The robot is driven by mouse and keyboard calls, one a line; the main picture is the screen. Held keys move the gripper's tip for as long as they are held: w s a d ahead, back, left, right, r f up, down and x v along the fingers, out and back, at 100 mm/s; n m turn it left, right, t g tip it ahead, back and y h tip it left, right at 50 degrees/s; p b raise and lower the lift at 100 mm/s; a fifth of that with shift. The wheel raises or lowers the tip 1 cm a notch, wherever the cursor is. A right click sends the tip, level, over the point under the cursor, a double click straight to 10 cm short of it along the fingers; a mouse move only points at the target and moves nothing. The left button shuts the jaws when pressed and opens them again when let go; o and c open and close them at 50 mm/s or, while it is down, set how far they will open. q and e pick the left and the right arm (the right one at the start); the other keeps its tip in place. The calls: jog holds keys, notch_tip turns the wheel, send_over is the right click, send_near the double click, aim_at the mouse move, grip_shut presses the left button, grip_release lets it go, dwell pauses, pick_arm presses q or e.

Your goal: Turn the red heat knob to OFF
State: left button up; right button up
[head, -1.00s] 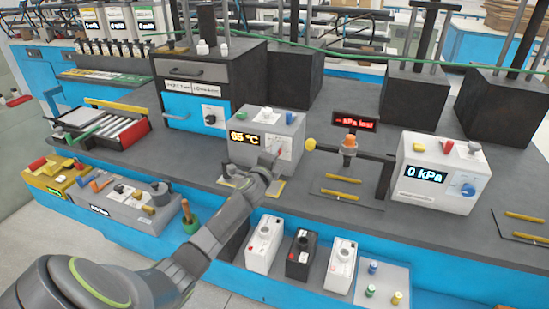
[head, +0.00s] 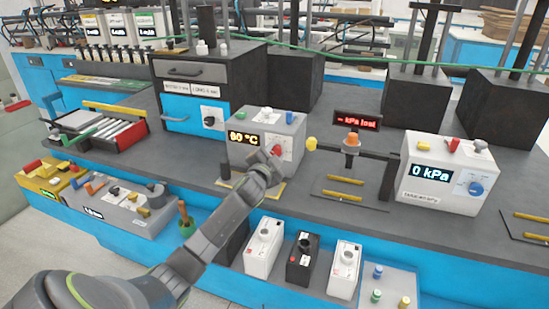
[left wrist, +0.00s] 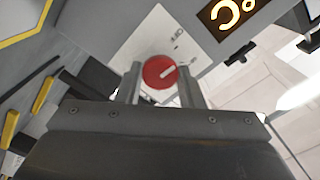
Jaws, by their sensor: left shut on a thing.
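The red heat knob (head: 277,151) is on the front of a grey heater box (head: 289,128) with an orange display reading 80 °C (head: 245,138). My left gripper (head: 269,161) is at the knob, its arm coming from the lower left. In the left wrist view the knob (left wrist: 157,73) sits between the two fingers (left wrist: 161,82), which are closed on its sides. Its white pointer mark slants toward the upper right there. My right gripper is not in view.
A grey unit reading 0 kPa (head: 437,171) stands to the right. A stand with an orange knob (head: 352,140) is between them. A dark cabinet with a blue panel (head: 195,112) is at the left. White and black boxes (head: 302,256) stand on the lower shelf.

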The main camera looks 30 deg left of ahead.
pick_arm(q)
jog(key=shift+f+n, duration=0.1)
jog(key=shift+n, duration=0.5)
jog(key=o, duration=1)
jog(key=shift+c, duration=0.2)
jog(key=shift+s, duration=0.1)
jog(key=b+v, duration=0.1)
jog(key=v, duration=1.6)
jog(key=shift+s+b, duration=0.15)
jog(key=shift+b, duration=0.2)
